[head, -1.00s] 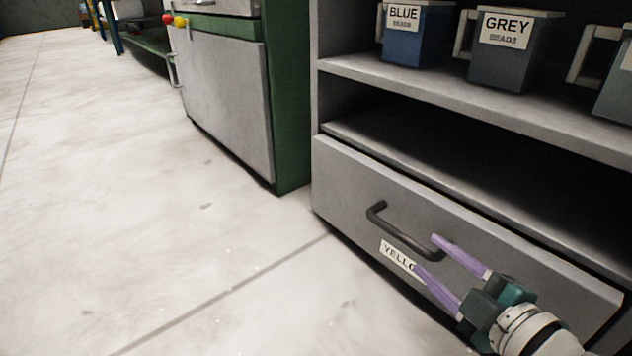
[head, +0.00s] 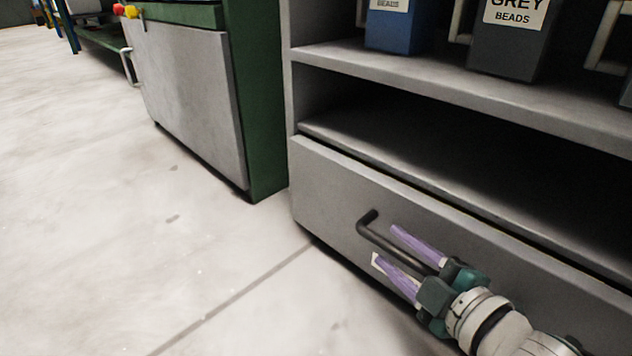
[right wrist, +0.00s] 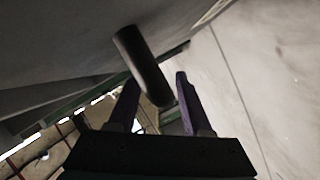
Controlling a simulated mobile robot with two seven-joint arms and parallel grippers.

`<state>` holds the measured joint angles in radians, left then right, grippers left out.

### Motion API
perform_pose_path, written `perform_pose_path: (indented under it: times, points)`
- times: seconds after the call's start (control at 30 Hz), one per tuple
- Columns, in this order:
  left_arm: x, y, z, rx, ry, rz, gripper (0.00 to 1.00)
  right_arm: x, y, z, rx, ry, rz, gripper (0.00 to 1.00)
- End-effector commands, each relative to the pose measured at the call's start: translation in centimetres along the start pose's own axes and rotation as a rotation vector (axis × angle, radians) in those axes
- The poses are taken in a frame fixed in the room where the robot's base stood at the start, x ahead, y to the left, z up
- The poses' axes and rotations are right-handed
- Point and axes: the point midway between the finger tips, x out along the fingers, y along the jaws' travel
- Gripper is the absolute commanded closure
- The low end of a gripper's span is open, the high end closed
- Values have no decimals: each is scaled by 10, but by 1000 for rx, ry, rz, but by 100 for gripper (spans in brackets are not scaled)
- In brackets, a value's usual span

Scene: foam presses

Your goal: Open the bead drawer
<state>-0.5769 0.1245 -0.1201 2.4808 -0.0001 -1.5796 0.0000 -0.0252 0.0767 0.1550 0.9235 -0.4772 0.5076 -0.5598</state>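The bead drawer (head: 325,190) is the wide grey bottom drawer of the shelf unit, and its front looks shut. Its dark bar handle (head: 365,222) runs along the front. My right gripper (head: 386,243) is at the handle, open, with one purple finger above the bar and one below it. In the right wrist view the handle (right wrist: 143,62) shows between the two spread fingers (right wrist: 157,80); I cannot tell whether either touches it. The drawer's label is mostly hidden behind the lower finger. My left gripper is not in view.
A blue bead bin (head: 398,28) and a grey bead bin (head: 505,42) stand on the shelf (head: 400,75) above. The compartment over the drawer looks empty. A green cabinet (head: 262,100) with a grey door stands to the left. The floor (head: 150,230) in front is clear.

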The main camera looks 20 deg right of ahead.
Motion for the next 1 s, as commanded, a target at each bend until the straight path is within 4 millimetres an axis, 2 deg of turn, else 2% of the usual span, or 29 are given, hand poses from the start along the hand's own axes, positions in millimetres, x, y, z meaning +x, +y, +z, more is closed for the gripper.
perform_pose_path:
  times: [0.07,0.43,1.0]
  points:
    - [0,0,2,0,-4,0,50,0,0,0,0,0,0,57]
    - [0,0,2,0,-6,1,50,0,0,0,0,0,0,99]
    - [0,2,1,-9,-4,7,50,0,0,0,0,2,1,100]
